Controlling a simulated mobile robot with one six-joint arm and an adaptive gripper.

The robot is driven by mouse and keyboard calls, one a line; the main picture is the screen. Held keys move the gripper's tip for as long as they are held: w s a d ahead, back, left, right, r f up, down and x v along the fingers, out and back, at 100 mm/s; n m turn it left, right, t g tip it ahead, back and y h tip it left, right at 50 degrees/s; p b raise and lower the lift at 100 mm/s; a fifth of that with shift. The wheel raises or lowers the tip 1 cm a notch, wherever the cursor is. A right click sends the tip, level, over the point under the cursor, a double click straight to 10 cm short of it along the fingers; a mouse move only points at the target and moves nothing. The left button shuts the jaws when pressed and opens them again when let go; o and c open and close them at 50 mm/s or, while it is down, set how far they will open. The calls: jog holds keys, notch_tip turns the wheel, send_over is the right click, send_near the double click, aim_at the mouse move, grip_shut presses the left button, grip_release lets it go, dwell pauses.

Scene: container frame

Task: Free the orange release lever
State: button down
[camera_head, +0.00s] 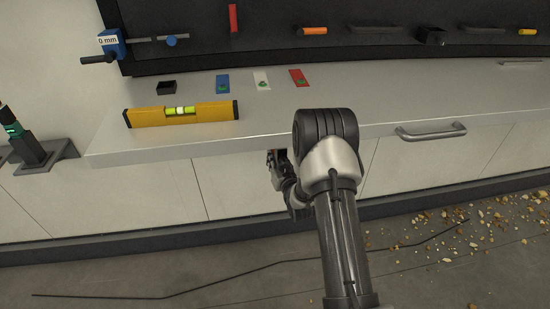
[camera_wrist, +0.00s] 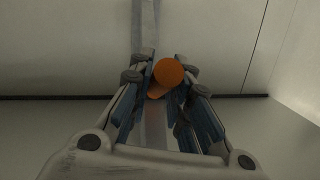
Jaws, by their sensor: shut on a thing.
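In the wrist view the orange release lever (camera_wrist: 168,71) shows as a short orange cylinder with its round end towards the camera. My gripper (camera_wrist: 166,80) has a finger on each side of it and is shut on it. A grey vertical strip (camera_wrist: 145,22) runs behind the lever. In the head view my gripper (camera_head: 274,158) is just below the front edge of the worktop, close to the cabinet front. My arm and the worktop edge hide most of that spot, and the lever cannot be made out there.
The pale worktop (camera_head: 410,98) overhangs the cabinet front. A yellow spirit level (camera_head: 150,117) lies on it near the edge. Blue (camera_head: 222,84), white (camera_head: 262,80) and red (camera_head: 299,77) plates lie behind. A drawer handle (camera_head: 430,132) sticks out at right. Debris (camera_head: 485,222) litters the floor.

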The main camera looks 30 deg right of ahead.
jog(key=c, duration=1.5)
grip_release()
jog(key=shift+s, duration=0.1)
jog(key=s, duration=0.4)
jog(key=s+a+r, duration=0.1)
jog(key=s, duration=0.6)
jog(key=shift+s+a+r, duration=0.3)
jog(key=shift+a, duration=0.05)
